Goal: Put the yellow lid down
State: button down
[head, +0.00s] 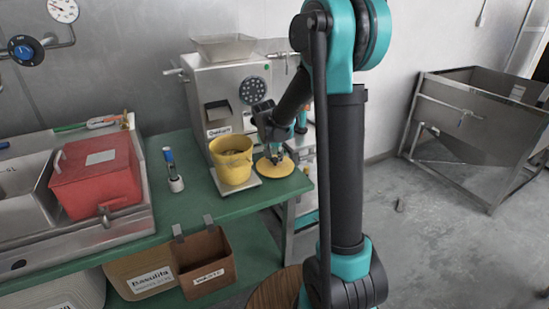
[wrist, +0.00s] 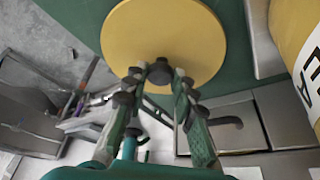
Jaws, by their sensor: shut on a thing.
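The yellow lid (head: 274,168) is a flat round disc with a dark knob. In the head view it is at the right end of the green table, beside the yellow bucket (head: 232,162). My gripper (head: 277,157) is above the lid, its fingers shut on the knob. In the wrist view the lid (wrist: 165,35) fills the top middle, with the knob between the fingertips (wrist: 160,74). The lid looks level and close to the tabletop; I cannot tell whether it touches. The bucket's edge also shows in the wrist view (wrist: 297,30).
The bean grinder (head: 225,85) stands behind the bucket, which sits on a pale plate. A red box (head: 95,175) is in the sink at left. A small blue-topped tool (head: 173,170) stands on the green table (head: 190,218). The table's front middle is clear.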

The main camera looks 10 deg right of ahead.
jog(key=shift+f, duration=0.1)
jog(key=c, duration=1.3)
grip_release()
jog(key=shift+o, duration=0.2)
jog(key=v, duration=1.2)
jog(key=s+d+f+n, duration=0.1)
jog(key=s+f, duration=0.3)
jog(key=s, duration=0.4)
jog(key=s+d+f+n+y, duration=0.1)
jog(key=s+d+f+n, duration=0.1)
jog(key=s+f, duration=0.3)
jog(key=s+d+f+n+y, duration=0.1)
jog(key=s+f, duration=0.4)
jog(key=s, duration=0.8)
jog(key=d+n, duration=0.1)
jog(key=d, duration=0.1)
jog(key=shift+d, duration=0.25)
